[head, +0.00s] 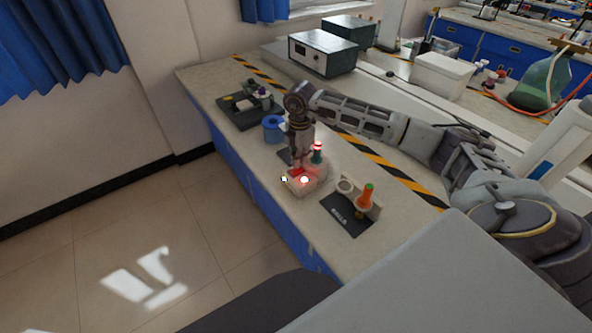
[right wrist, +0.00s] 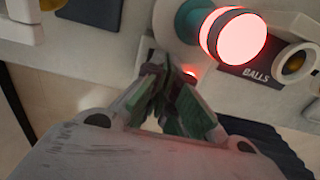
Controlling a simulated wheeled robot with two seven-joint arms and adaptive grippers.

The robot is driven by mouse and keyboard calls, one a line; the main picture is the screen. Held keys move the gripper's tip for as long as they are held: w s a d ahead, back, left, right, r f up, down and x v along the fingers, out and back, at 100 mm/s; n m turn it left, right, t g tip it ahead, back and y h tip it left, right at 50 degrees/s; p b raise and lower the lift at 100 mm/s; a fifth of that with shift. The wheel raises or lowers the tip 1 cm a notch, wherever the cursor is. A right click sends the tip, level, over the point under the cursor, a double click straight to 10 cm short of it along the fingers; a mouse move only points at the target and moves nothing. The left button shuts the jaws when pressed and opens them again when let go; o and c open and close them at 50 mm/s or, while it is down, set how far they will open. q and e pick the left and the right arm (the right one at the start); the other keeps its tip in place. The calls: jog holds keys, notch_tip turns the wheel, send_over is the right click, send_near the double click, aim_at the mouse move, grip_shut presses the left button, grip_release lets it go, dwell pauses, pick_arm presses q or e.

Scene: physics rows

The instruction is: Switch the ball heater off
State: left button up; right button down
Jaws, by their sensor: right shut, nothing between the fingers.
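The ball heater (head: 319,180) is a small pale box on the bench in the head view. Red lights glow on its front and a red patch shows by my fingers. A teal post (head: 317,158) with a glowing red top rises from its back; the red top (right wrist: 234,37) is large in the right wrist view. My right gripper (head: 298,166) points down at the heater, shut and empty. In the right wrist view its fingertips (right wrist: 174,72) are close to a small red glow (right wrist: 190,73); contact cannot be told. My left gripper is not in view.
A dark mat (head: 340,219) with an orange-handled tool (head: 365,197) lies to the right. A blue spool (head: 272,126) and a dark tray (head: 236,116) stand to the left. A dark plate reading "BALLS" (right wrist: 257,76) shows in the wrist view. The bench's front edge is close to the heater.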

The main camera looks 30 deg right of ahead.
jog(key=shift+f, duration=0.2)
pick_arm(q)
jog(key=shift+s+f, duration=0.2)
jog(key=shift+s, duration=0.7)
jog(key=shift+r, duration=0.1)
